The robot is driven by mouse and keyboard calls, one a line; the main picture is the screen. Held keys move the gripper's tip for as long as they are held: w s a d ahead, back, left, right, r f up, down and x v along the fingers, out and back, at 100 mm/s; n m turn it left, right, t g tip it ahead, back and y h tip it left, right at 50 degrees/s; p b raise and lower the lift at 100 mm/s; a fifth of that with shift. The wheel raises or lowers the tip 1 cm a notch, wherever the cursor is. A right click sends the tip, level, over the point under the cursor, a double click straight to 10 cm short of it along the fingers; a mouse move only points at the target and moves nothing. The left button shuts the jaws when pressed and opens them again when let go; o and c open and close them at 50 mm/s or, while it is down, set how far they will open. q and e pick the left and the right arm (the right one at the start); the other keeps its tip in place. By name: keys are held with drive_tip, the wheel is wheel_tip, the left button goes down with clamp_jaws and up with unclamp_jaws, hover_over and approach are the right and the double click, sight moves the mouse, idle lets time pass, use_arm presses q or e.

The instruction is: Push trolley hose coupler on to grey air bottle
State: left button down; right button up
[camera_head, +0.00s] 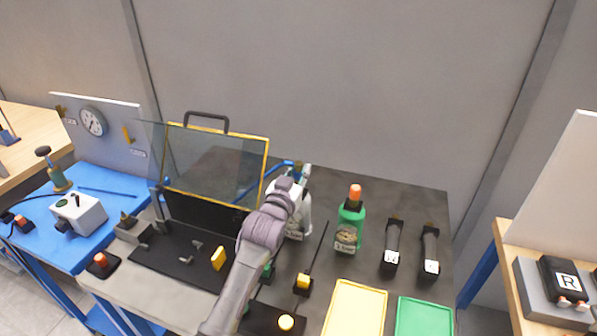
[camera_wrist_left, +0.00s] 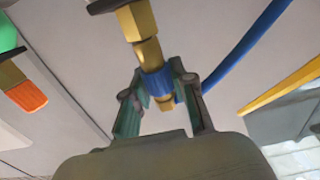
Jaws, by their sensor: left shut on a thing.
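The grey air bottle (camera_head: 305,222) stands on the dark bench top, partly hidden behind my left arm. My left gripper (camera_head: 299,172) is at the top of this bottle. In the left wrist view its fingers (camera_wrist_left: 156,80) are shut on the hose coupler, which has a blue sleeve (camera_wrist_left: 157,84) and a brass end. The coupler is in line with a brass fitting (camera_wrist_left: 144,40) and appears to meet it; I cannot tell whether it is fully seated. The blue hose (camera_head: 277,168) runs left from the coupler. My right gripper is not in view.
A green bottle (camera_head: 349,230) with an orange cap (camera_head: 355,191) stands close to the right. A yellow-framed clear screen (camera_head: 222,160) stands to the left. Two black devices (camera_head: 392,245) (camera_head: 430,250), a yellow tray (camera_head: 354,284) and a green tray (camera_head: 424,300) lie right and in front.

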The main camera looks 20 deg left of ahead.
use_arm(q)
drive_tip(key=shift+f, duration=0.25)
drive_tip(key=c, duration=0.9)
unclamp_jaws()
